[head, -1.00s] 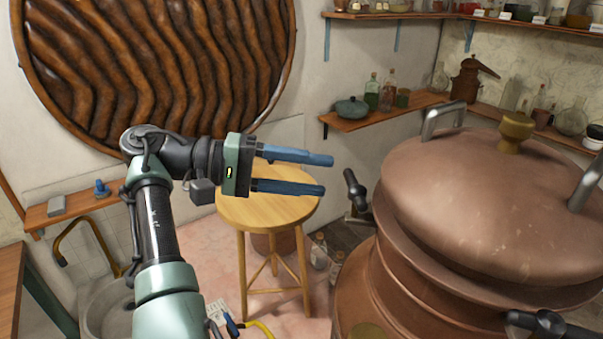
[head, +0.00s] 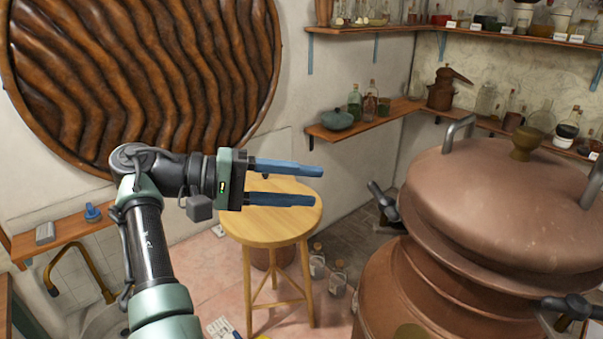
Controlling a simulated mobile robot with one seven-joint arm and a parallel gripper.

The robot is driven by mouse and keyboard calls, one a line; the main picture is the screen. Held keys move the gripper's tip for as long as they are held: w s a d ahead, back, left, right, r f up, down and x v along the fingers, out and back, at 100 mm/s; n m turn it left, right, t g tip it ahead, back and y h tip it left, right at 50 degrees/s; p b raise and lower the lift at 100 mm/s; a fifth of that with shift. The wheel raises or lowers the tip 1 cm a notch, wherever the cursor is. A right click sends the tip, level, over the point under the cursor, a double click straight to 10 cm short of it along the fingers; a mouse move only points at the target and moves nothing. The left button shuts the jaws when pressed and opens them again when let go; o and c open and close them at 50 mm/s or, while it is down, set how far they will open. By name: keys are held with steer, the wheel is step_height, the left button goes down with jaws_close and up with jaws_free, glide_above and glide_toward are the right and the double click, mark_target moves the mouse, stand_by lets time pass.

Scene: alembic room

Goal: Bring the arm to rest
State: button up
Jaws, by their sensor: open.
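My gripper (head: 318,186) is in the head view, left of the middle, at the end of my raised arm. Its two blue fingers point right and stand apart, with nothing between them. In the picture it lies in front of the round wooden stool (head: 270,226), covering part of the seat's far edge. I cannot tell how high above the seat it is. Nothing is in its hold.
A large copper still (head: 500,200) with lid handles and dark side clamps stands at the right. Wall shelves (head: 362,120) hold bottles and jars. A sink (head: 105,322) with a brass tap is at lower left. Small bottles (head: 338,280) stand on the floor beside the stool.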

steer(key=w+f+t+y+b, duration=0.5)
steer(key=s+d+r+m+t+y+b, duration=0.1)
steer(key=s+r+t+y+b, duration=0.4)
steer(key=s+r+t, duration=0.4)
steer(key=s+d+r+m+t+y+b, duration=0.1)
steer(key=s+r+t+y+b, duration=0.4)
steer(key=s, duration=0.9)
step_height(320, 180, up, 4)
steer(key=d+t, duration=0.1)
steer(key=t, duration=0.3)
steer(key=shift+s+d+m+t, duration=0.3)
steer(key=shift+s+m, duration=0.05)
steer(key=shift+m, duration=0.05)
